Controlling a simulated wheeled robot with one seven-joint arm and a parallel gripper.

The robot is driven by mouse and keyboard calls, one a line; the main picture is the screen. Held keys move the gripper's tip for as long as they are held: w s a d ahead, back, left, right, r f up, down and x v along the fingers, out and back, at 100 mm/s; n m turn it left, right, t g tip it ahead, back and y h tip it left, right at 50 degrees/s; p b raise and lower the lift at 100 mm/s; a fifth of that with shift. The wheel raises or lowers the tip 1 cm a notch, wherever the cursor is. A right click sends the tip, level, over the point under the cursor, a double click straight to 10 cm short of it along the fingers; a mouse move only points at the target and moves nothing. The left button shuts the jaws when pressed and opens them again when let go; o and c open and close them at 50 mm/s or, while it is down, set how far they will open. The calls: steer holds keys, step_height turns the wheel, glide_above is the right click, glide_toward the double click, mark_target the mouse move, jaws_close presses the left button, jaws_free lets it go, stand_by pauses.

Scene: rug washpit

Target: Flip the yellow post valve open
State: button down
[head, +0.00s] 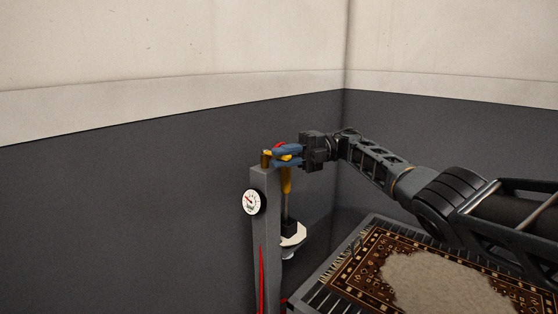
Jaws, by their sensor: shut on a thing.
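The yellow post valve (265,159) sits on top of a grey square post (266,215), left of the picture's middle. My gripper (283,157) reaches in from the right at the top of the post. Its blue fingers are shut on the yellow valve handle, part of which shows between them. A small red part (279,145) shows just behind the fingers. The fingers hide much of the handle, and I cannot tell its exact angle.
A round white gauge (252,202) is on the post. A yellow-handled tool (286,182) and a white holder (291,238) are at the post's right side. A patterned rug (365,262) lies on a slatted rack at lower right. Dark-based walls stand behind.

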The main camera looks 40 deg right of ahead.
steer(key=shift+a+f, duration=0.1)
steer(key=c, duration=1.1)
jaws_free()
steer(key=d+b, duration=0.2)
steer(key=b, duration=0.1)
steer(key=s+d+b, duration=0.1)
steer(key=d+b, duration=0.1)
steer(key=d, duration=0.1)
steer(key=d+b, duration=0.2)
steer(key=b, duration=0.1)
steer(key=shift+s+d+f+b, duration=0.1)
steer(key=shift+s+d+b, duration=0.05)
steer(key=shift+d+b, duration=0.2)
